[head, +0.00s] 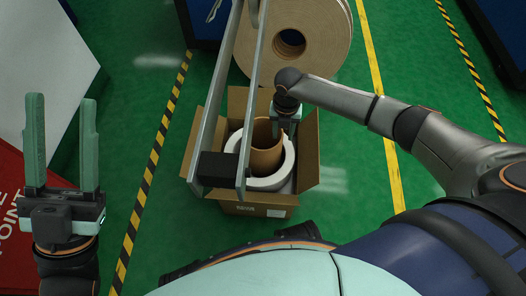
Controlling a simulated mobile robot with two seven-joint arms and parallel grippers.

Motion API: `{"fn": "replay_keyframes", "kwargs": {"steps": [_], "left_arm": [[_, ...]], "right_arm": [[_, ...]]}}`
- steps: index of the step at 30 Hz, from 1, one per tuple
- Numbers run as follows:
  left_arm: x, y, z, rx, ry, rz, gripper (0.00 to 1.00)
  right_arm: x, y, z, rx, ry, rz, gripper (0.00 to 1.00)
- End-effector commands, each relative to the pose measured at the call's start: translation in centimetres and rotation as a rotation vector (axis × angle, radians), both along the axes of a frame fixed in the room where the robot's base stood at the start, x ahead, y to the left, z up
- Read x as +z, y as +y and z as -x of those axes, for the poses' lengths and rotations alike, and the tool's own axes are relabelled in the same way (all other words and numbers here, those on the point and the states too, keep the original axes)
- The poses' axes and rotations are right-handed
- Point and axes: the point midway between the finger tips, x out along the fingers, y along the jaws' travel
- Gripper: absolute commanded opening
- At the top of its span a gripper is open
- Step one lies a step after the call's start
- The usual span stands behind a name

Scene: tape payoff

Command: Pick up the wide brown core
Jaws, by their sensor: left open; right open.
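The wide brown core (264,160) stands upright in an open cardboard box (253,210), inside a white ring-shaped roll (289,165). A metal frame in front hides part of the core and roll. My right gripper (286,128) points down at the far right rim of the core, open. I cannot tell whether its fingers touch the core or straddle its wall. My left gripper (62,146) is open and empty at the far left, fingers pointing up, well away from the box.
Two metal rails (217,97) with a black block (217,169) at their end hang over the box's left side. A large brown roll (322,34) stands behind the box. Green floor (345,185) lies clear to the box's right. A red sign (12,215) is at left.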

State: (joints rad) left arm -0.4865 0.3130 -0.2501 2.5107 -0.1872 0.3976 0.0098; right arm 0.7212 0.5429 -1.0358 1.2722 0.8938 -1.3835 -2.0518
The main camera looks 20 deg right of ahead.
Motion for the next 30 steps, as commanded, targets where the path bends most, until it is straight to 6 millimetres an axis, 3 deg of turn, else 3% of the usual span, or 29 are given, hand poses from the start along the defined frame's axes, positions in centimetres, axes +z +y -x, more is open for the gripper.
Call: {"fn": "replay_keyframes", "kwargs": {"steps": [1,3,10,21,30], "left_arm": [[-0.97,-0.07,-0.01,0.001,0.000,-0.005,0.50],[-1.27,-0.14,-0.04,0.002,0.002,-0.009,0.50],[-1.16,-0.23,-0.05,0.002,0.006,-0.011,0.50],[-1.13,-0.21,-0.07,0.004,0.006,-0.007,0.50],[-1.10,-0.17,-0.11,0.005,0.007,-0.002,0.50]], "right_arm": [[-1.34,0.03,0.06,0.000,0.001,0.000,0.42],[-1.89,0.02,0.06,0.000,0.000,0.000,0.42],[-1.82,0.02,0.06,0.000,0.000,0.000,0.42],[-1.80,0.02,0.06,0.000,0.000,0.000,0.02],[-1.80,0.01,0.06,0.000,0.000,0.001,0.00]]}}
